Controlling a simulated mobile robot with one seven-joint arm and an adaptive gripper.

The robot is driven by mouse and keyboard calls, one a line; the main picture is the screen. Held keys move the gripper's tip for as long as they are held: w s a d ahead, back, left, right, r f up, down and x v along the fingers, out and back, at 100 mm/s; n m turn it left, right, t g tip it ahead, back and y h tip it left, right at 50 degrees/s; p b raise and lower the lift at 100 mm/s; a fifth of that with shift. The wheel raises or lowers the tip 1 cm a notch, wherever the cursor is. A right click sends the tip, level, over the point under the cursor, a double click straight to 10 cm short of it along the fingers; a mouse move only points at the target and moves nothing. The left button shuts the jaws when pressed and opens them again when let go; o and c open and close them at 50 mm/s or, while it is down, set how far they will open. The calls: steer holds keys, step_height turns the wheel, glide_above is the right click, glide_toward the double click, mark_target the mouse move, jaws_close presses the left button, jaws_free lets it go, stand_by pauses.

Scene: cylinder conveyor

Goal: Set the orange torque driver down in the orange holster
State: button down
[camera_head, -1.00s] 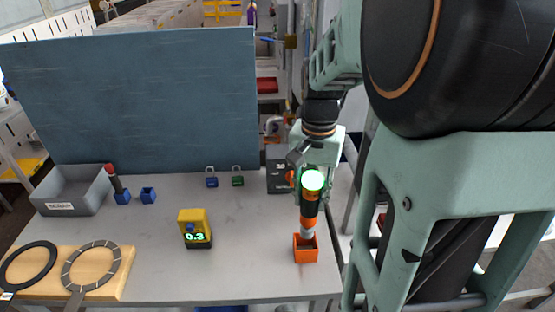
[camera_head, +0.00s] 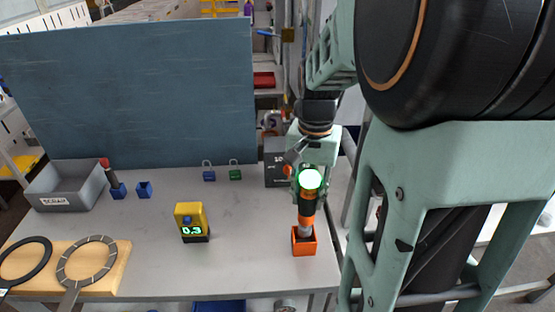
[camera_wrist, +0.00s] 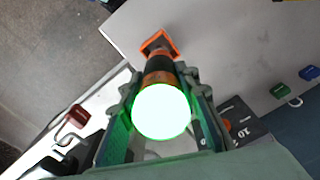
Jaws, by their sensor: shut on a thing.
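The orange torque driver (camera_head: 306,208) has a black band and a bright glowing green-white top. It stands nearly upright in my gripper (camera_head: 310,186), which is shut on it. The driver's grey lower end reaches down to the orange holster (camera_head: 304,247), a small open box near the table's front right edge. The tip seems to be at or inside the holster's opening; how deep I cannot tell. In the wrist view the driver (camera_wrist: 160,105) sits between my gripper's fingers (camera_wrist: 160,98), and the holster (camera_wrist: 157,42) shows beyond it, partly hidden by the driver.
A yellow meter (camera_head: 191,222) reading 0.3 stands left of the holster. Blue (camera_head: 209,175) and green (camera_head: 235,174) padlocks and a dark grey box (camera_head: 277,165) stand at the back. A scrap bin (camera_head: 62,187), blue holders (camera_head: 118,190) and a wooden board (camera_head: 118,268) are left.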

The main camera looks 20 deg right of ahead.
mark_target(307, 213)
steer(key=shift+f+b, duration=1)
steer(key=shift+f, duration=0.55)
steer(key=shift+f+b, duration=1.1)
steer(key=shift+f, duration=0.5)
steer(key=c, duration=1.4)
jaws_free()
